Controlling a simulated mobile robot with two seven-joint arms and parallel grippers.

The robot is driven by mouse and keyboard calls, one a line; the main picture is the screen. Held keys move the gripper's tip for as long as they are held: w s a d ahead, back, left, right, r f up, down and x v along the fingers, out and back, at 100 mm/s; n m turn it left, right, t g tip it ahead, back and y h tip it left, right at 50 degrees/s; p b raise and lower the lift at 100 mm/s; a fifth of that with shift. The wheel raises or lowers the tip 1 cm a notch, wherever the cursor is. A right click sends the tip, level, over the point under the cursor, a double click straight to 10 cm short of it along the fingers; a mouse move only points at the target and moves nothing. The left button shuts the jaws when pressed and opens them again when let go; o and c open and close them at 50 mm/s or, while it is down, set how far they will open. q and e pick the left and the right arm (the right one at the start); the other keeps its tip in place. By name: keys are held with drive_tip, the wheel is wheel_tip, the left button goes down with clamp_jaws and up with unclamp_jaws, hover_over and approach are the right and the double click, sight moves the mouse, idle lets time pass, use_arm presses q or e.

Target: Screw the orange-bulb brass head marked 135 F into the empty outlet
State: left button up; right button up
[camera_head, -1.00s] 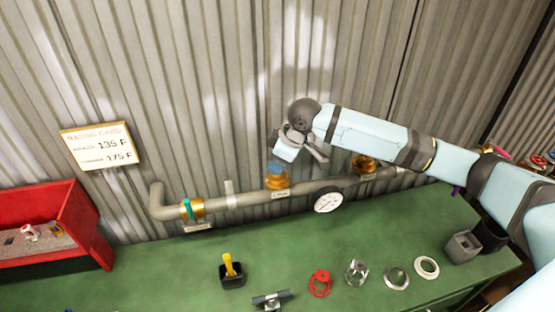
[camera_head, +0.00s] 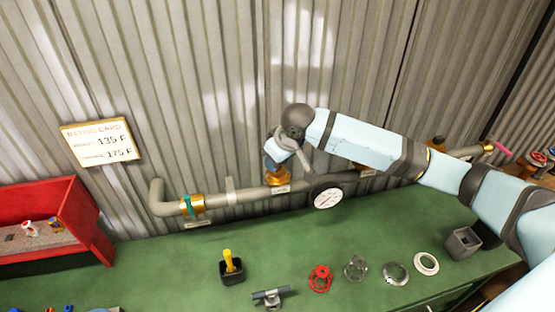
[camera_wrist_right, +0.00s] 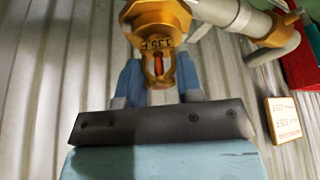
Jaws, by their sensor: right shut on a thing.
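The brass head marked 135 F (camera_wrist_right: 158,40) shows in the right wrist view, with a small orange bulb (camera_wrist_right: 158,66) in its frame. My right gripper (camera_wrist_right: 153,85) is shut on it, with blue fingers on both sides. In the head view, my right gripper (camera_head: 278,155) is at the middle brass outlet (camera_head: 279,181) of the grey wall pipe (camera_head: 245,198). The head meets the brass fitting there; how far it is threaded in cannot be told. Another brass fitting with a teal band (camera_head: 192,205) is on the pipe at left. My left gripper is not in view.
The rating card (camera_head: 100,143) and a red bin (camera_head: 75,225) are at left. A black holder with a yellow tool (camera_head: 231,267), a red guard (camera_head: 320,278) and several rings lie on the green bench.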

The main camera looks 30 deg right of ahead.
drive_tip(key=m+h, duration=0.2)
drive_tip(key=m, duration=0.2)
drive_tip(key=shift+a+m, duration=0.1)
drive_tip(key=shift+m, duration=0.8)
drive_tip(key=m+h, duration=0.1)
drive_tip(key=m, duration=0.2)
drive_tip(key=m+g+h, duration=0.1)
drive_tip(key=m, duration=0.1)
drive_tip(key=shift+m, duration=0.4)
drive_tip(key=o, duration=1)
